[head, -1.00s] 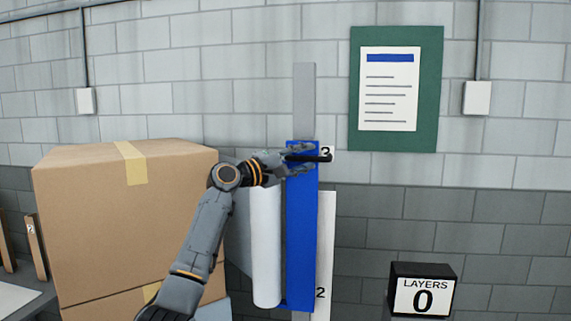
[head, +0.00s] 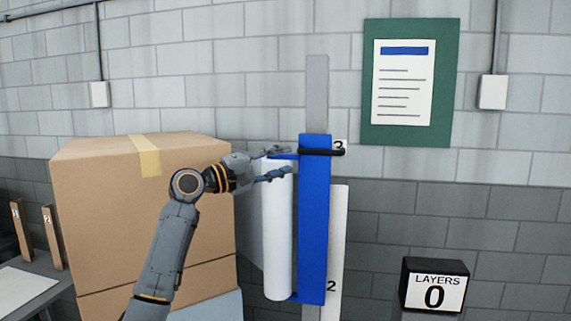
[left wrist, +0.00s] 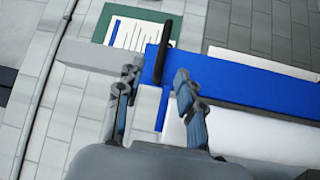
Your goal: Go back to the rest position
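My left gripper (head: 282,162) is open and empty in the head view, just left of the black handle (head: 322,152) at the top of the blue carriage (head: 315,220). A white roll (head: 278,235) hangs upright at the carriage's left side, below the gripper. The carriage top stands by the mark 3 on the grey mast (head: 317,90). My right gripper is not in view.
Stacked cardboard boxes (head: 120,215) stand left, behind my left arm. A table (head: 25,288) with small wooden pieces is at far left. A box reading LAYERS 0 (head: 434,288) stands at right. A green board (head: 375,125) hangs on the wall.

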